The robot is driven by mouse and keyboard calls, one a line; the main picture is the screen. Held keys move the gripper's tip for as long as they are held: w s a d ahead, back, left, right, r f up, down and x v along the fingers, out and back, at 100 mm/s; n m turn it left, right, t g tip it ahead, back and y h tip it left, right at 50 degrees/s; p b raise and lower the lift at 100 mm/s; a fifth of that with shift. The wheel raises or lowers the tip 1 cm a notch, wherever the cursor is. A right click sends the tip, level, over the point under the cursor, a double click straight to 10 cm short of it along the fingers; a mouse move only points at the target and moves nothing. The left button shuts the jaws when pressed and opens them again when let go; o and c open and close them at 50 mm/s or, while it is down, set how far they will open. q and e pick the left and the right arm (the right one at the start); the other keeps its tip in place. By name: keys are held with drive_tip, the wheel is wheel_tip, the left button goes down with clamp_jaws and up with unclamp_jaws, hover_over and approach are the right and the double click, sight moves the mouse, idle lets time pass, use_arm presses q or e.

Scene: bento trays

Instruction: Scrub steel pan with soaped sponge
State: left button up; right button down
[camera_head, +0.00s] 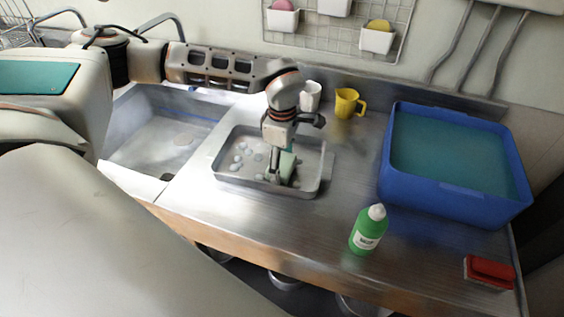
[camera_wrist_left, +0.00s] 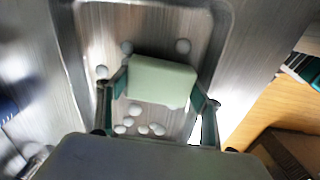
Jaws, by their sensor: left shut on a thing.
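The steel pan (camera_head: 310,188) stands on the metal counter beside the sink. It holds several pale, foam-like blobs, which also show in the left wrist view (camera_wrist_left: 128,47). My left gripper (camera_head: 280,178) reaches down into the pan from above. It is shut on a pale green sponge (camera_wrist_left: 160,82), with one finger at each side of it. In the head view the sponge (camera_head: 287,164) is low in the pan, partly hidden by the gripper. Whether it touches the pan's floor is hard to tell. A green bottle with a white cap (camera_head: 368,230) stands upright at the counter's front. My right gripper is not in view.
The sink basin (camera_head: 150,110) lies left of the pan. A blue tub (camera_head: 440,195) with teal contents fills the counter's right. A yellow mug (camera_head: 347,103) and a white cup (camera_head: 310,95) stand behind the pan. A red brush (camera_head: 490,270) lies at the front right.

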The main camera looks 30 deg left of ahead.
sight(294, 176)
use_arm(q)
drive_tip(key=shift+f, duration=0.55)
drive_tip(key=shift+w+d+r, duration=0.1)
drive_tip(key=shift+w+d, duration=0.2)
drive_tip(key=shift+d, duration=0.5)
drive_tip(key=shift+w+d, duration=0.25)
drive_tip(key=shift+d, duration=0.65)
drive_tip(key=shift+s+a+f+p, duration=0.15)
drive_tip(key=shift+s+a+p, duration=0.1)
drive_tip(key=shift+a, duration=0.45)
drive_tip(key=shift+s+a+f+p, duration=0.15)
drive_tip(key=shift+s+a, duration=0.1)
drive_tip(key=shift+a, duration=0.4)
drive_tip(key=shift+s+a+f, duration=0.1)
drive_tip(key=shift+s+a, duration=0.1)
drive_tip(key=shift+a, duration=0.2)
